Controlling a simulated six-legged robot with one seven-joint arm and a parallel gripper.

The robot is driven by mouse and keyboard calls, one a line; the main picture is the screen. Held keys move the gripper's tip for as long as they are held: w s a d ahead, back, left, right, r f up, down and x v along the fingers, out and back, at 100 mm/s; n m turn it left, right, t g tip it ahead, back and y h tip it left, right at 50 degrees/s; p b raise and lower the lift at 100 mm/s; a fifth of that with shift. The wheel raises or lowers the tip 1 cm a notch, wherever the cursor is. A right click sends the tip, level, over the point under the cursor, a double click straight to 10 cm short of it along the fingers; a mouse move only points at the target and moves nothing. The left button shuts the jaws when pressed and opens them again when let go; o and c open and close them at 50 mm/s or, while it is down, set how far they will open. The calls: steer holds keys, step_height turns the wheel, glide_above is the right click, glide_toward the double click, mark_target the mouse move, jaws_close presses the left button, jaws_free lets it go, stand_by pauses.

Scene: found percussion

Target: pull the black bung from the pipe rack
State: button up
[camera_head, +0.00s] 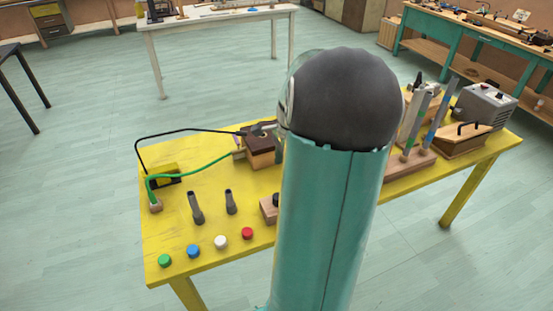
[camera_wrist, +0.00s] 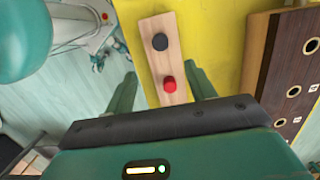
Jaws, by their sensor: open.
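In the wrist view a pale wooden bar (camera_wrist: 156,22) carries a black round piece (camera_wrist: 160,41), which looks like the black bung, and a red one (camera_wrist: 169,83). My gripper (camera_wrist: 160,68) is open and empty, its fingers on either side of the bar in the picture. The red piece shows between the fingers, the black one just beyond their tips. The gap in height is hard to judge. In the head view a rack (camera_head: 407,163) of upright pipes stands at the right of the yellow table. My arm hides my gripper and part of the rack.
The yellow table (camera_head: 215,255) holds green, blue, white and red caps, two dark handles (camera_head: 195,208), and a cabled box (camera_head: 262,157) at the back. A brown panel with ringed holes (camera_wrist: 294,92) lies right of my gripper. A grey device (camera_head: 485,106) stands far right.

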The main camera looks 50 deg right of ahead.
mark_target(278, 196)
steer(key=f, duration=0.4)
steer(key=a+f, duration=0.1)
steer(key=f, duration=0.4)
steer(key=w+f, duration=0.1)
steer(key=f, duration=0.3)
steer(key=shift+a+f, duration=0.25)
steer(key=shift+f, duration=0.05)
steer(key=c, duration=1)
steer(key=shift+c, duration=0.2)
steer(key=shift+r, duration=1.65)
steer(key=shift+r, duration=1.4)
